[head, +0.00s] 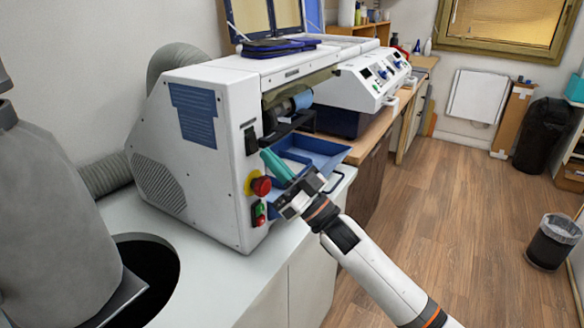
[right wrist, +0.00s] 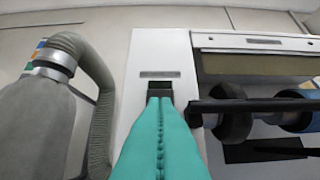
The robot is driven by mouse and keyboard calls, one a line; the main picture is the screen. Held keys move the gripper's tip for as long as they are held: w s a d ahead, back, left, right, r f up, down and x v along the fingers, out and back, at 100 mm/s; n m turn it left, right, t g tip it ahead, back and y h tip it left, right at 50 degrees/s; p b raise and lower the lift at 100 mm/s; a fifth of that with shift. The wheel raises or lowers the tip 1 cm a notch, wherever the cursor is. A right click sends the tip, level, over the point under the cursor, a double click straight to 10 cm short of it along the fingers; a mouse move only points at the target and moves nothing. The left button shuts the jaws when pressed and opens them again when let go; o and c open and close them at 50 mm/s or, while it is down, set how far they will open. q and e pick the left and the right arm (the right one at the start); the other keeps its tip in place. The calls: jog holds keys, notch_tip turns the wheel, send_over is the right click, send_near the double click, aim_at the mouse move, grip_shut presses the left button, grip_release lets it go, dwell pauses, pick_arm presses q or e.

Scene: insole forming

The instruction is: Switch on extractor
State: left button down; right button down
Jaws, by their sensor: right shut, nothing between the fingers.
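A white machine (head: 200,150) stands on the bench, with a black switch (head: 250,140) high on its front panel. In the right wrist view the black switch (right wrist: 160,87) sits just beyond the fingertips, below a small grey label plate. My right gripper (head: 265,154) has teal fingers, shut and empty, pointing at the panel right by the switch. I cannot tell whether they touch it. The fingertips (right wrist: 160,99) hide the lower part of the switch in the wrist view. A grey extractor bag (head: 40,200) stands at the left. My left gripper is not in view.
Below the switch are a red emergency knob (head: 261,186) on yellow and a green and red button box (head: 259,212). A blue tray (head: 325,147) juts out beside my gripper. A grey hose (head: 103,174) runs behind the machine. The wooden floor (head: 460,230) at right is mostly clear.

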jog(key=shift+w+a+f, duration=0.1)
jog(key=shift+w+a, duration=0.2)
jog(key=shift+a, duration=0.1)
jog(key=b, duration=0.2)
jog(key=shift+w+a+f+b, duration=0.15)
jog(key=shift+a+f+b, duration=0.1)
jog(key=shift+f+b, duration=0.1)
jog(key=shift+r+p, duration=0.3)
jog(key=shift+p, duration=0.15)
jog(key=shift+d+f, duration=0.1)
